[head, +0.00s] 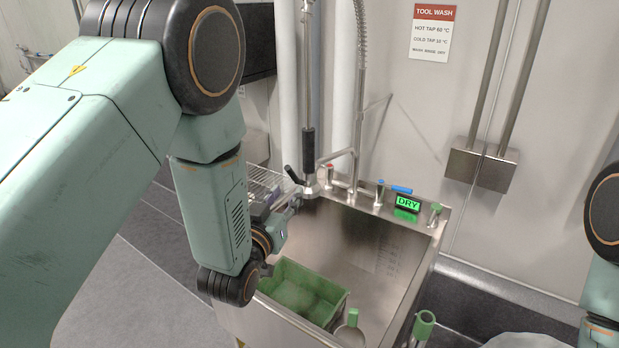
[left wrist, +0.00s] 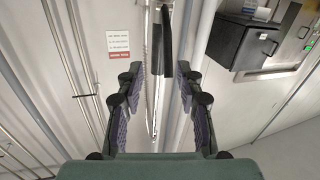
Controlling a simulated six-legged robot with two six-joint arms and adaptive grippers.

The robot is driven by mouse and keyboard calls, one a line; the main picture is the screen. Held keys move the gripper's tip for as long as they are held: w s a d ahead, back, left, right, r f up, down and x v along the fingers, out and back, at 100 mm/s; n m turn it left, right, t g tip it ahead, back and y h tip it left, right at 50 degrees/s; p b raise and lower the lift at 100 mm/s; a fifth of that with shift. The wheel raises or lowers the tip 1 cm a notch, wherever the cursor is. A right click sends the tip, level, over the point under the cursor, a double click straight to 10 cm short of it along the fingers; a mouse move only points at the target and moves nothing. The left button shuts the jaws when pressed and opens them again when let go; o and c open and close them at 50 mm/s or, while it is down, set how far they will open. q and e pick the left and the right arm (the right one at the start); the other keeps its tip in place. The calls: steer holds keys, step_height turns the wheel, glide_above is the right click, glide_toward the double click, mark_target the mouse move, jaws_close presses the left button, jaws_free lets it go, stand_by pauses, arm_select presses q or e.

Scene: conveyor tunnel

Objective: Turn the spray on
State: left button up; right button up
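The spray unit hangs over the sink's back left corner in the head view, with a black grip (head: 308,150), a metal spray head (head: 311,187) and a short black lever (head: 292,174). My left gripper (head: 291,203) is beside the spray head, at its lower left. In the left wrist view my left gripper (left wrist: 157,88) is open, with its two fingers apart and nothing held. A dark bar of the spray unit (left wrist: 166,42) shows between and beyond the fingertips; contact cannot be told. My right gripper is not in view. A green sign (head: 407,203) at the sink reads DRY.
The steel sink (head: 372,245) holds a green tray (head: 303,285) and a green-handled scoop (head: 350,328). A red-topped tap (head: 329,174) and a blue-topped tap (head: 380,188) stand on its back rim. A wire rack (head: 262,181) lies left. Wall pipes (head: 512,75) are at right.

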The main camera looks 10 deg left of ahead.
mark_target(291, 177)
arm_select(q)
steer(key=w, duration=0.4)
steer(key=w+p, duration=0.1)
steer(key=w, duration=0.1)
steer(key=shift+w+a+r, duration=0.25)
steer(key=shift+w+a, duration=0.05)
steer(key=shift+w, duration=0.35)
steer(key=shift+w+a+f, duration=0.2)
steer(key=shift+w+a, duration=0.15)
steer(key=shift+w, duration=0.3)
steer(key=shift+d+r, duration=0.1)
steer(key=shift+d, duration=0.2)
steer(key=shift+c, duration=0.3)
steer(key=shift+s+d, duration=0.1)
steer(key=shift+s, duration=0.05)
steer(key=shift+c, duration=0.8)
steer(key=shift+a, duration=0.35)
jaws_close()
steer(key=shift+d, duration=0.15)
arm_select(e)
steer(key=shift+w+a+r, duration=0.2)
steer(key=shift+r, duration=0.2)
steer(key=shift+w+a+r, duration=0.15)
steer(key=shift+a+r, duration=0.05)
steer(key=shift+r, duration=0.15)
